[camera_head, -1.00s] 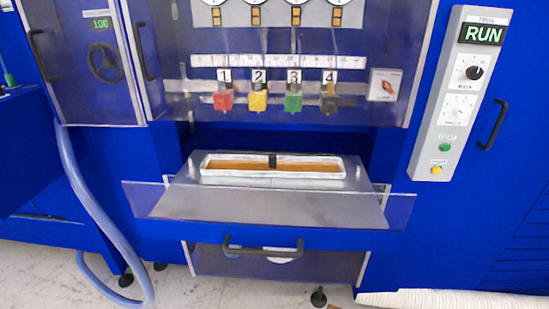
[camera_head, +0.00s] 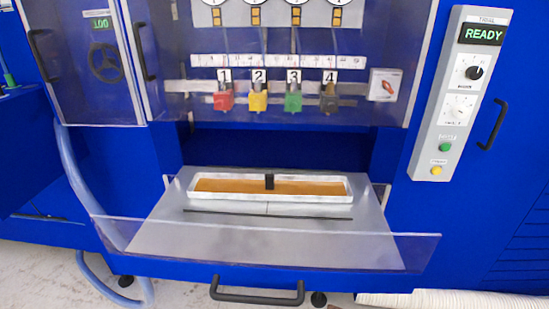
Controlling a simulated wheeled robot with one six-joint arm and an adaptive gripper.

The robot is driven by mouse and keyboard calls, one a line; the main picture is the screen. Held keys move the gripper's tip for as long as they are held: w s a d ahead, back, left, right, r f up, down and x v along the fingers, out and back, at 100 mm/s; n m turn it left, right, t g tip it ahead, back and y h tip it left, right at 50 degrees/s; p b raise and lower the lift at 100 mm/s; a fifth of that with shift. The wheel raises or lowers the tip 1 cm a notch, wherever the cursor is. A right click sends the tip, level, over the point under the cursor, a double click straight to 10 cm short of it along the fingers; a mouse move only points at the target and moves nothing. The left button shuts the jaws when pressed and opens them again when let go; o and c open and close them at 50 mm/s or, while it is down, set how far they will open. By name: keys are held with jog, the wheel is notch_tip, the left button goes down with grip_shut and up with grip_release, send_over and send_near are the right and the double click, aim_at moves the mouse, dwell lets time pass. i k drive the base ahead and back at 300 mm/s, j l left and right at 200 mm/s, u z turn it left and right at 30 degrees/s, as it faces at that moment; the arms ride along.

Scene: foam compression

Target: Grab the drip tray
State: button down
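The drip tray (camera_head: 330,196) is a long, shallow, pale metal tray with brown-orange contents. A small black upright piece (camera_head: 269,181) stands at its middle. The tray lies flat on the grey metal shelf of a pulled-out drawer (camera_head: 260,240), near the shelf's back part. A thin dark line or bar runs across the shelf just in front of the tray. A clear panel forms the drawer's front, with a black handle (camera_head: 257,297) low at the bottom edge. My gripper is not in view.
Above the drawer hang the numbered red (camera_head: 223,101), yellow (camera_head: 258,101), green (camera_head: 293,102) and dark (camera_head: 329,104) blocks behind a clear panel. A control panel (camera_head: 462,100) at right reads READY. A blue hose (camera_head: 82,187) hangs at left.

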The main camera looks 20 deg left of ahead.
aim_at(222, 186)
jog(key=u, duration=1.3)
